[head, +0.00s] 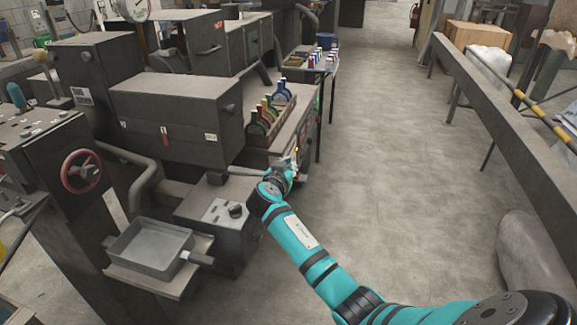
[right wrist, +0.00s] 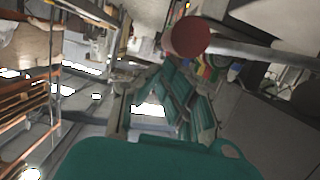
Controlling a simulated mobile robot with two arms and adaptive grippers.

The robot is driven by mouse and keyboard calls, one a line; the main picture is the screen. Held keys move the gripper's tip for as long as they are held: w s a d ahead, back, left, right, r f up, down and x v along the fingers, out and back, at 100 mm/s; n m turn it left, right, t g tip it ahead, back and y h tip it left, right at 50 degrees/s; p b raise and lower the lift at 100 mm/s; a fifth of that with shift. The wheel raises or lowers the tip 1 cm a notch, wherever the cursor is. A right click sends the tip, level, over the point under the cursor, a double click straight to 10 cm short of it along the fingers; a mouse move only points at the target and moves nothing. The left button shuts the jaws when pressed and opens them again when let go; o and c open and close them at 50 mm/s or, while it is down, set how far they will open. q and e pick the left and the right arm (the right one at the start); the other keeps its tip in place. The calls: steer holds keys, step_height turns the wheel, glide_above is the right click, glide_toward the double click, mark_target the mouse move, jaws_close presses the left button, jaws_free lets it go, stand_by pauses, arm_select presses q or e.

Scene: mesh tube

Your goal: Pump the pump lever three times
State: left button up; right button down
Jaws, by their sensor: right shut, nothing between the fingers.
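The pump lever (head: 235,173) is a thin grey bar reaching right from the dark machine in the head view. Its far end is hidden by my right gripper (head: 288,170). In the right wrist view, a dull red round end (right wrist: 187,38) on a grey bar (right wrist: 265,52) shows just beyond the fingertips of my right gripper (right wrist: 177,72). The gripper is shut with nothing between its fingers. It is close to the lever end, but I cannot tell whether it touches it. My left gripper is not in view.
A grey tray (head: 150,246) stands at the lower left. A red handwheel (head: 81,171) is on the left machine. The floor (head: 375,160) right of the machines is clear. A long rail (head: 500,120) runs along the right.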

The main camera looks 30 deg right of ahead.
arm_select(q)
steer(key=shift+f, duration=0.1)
arm_select(e)
steer(key=shift+f, duration=0.1)
arm_select(q)
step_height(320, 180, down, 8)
steer(key=b, duration=0.8)
arm_select(e)
step_height(320, 180, down, 6)
steer(key=s+m, duration=0.1)
steer(key=m, duration=0.1)
steer(key=shift+d+t+y, duration=0.3)
steer(key=shift+d+t, duration=0.05)
steer(key=shift+t, duration=0.05)
